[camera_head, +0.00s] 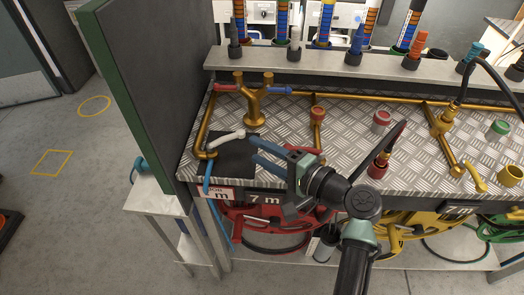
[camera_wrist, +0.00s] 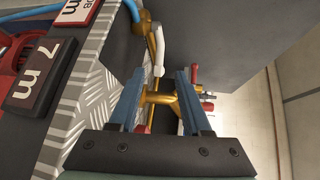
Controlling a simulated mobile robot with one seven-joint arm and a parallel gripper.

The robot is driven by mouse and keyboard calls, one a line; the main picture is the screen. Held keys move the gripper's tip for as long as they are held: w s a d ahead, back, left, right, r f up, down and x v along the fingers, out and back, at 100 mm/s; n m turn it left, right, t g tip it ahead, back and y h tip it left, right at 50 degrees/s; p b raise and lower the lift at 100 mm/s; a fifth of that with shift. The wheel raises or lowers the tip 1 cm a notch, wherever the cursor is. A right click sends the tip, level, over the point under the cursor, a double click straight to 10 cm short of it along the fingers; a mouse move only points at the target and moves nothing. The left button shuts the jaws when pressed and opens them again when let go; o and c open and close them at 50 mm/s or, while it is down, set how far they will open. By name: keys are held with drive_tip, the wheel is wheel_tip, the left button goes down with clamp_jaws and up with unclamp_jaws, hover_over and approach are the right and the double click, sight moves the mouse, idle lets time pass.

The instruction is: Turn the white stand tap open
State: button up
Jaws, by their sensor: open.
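The white stand tap's lever (camera_head: 226,139) slants up to the right from its brass pipe body (camera_head: 203,150), at the left front of the metal bench. In the wrist view the white lever (camera_wrist: 158,50) points toward my gripper. My gripper (camera_head: 252,150) is open, its two blue fingers reaching left over a black plate, with the lever's free end just beyond them. In the wrist view the lever's end lies between the lines of the fingertips (camera_wrist: 161,73), or just past them; the exact gap cannot be told. Nothing is held.
A brass Y-piece (camera_head: 252,105) with red and blue levers stands behind the white tap. A tall dark panel (camera_head: 139,85) closes the left side. Several coloured caps and a yellow tap (camera_head: 475,177) are to the right. A red reel (camera_head: 275,222) hangs below the bench edge.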

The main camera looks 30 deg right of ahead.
drive_tip(key=shift+s+a+p, duration=0.1)
drive_tip(key=shift+s+p, duration=0.1)
drive_tip(key=shift+p, duration=0.1)
drive_tip(key=c, duration=0.4)
drive_tip(key=shift+s+a+f+m+h+p, duration=0.1)
drive_tip(key=shift+s+a+m+h+p, duration=0.25)
drive_tip(key=shift+s+h+p, duration=0.25)
drive_tip(key=shift+s+a+f+m+h+p, duration=0.1)
drive_tip(key=shift+s+a+m+h+p, duration=0.15)
drive_tip(key=shift+s+m+h+p, duration=0.3)
clamp_jaws()
drive_tip(key=m+h+p, duration=0.2)
drive_tip(key=h+p, duration=0.2)
approach(234, 138)
drive_tip(key=p+x, duration=0.1)
drive_tip(key=x, duration=0.5)
drive_tip(key=shift+w+f, duration=0.15)
drive_tip(key=shift+w, duration=0.25)
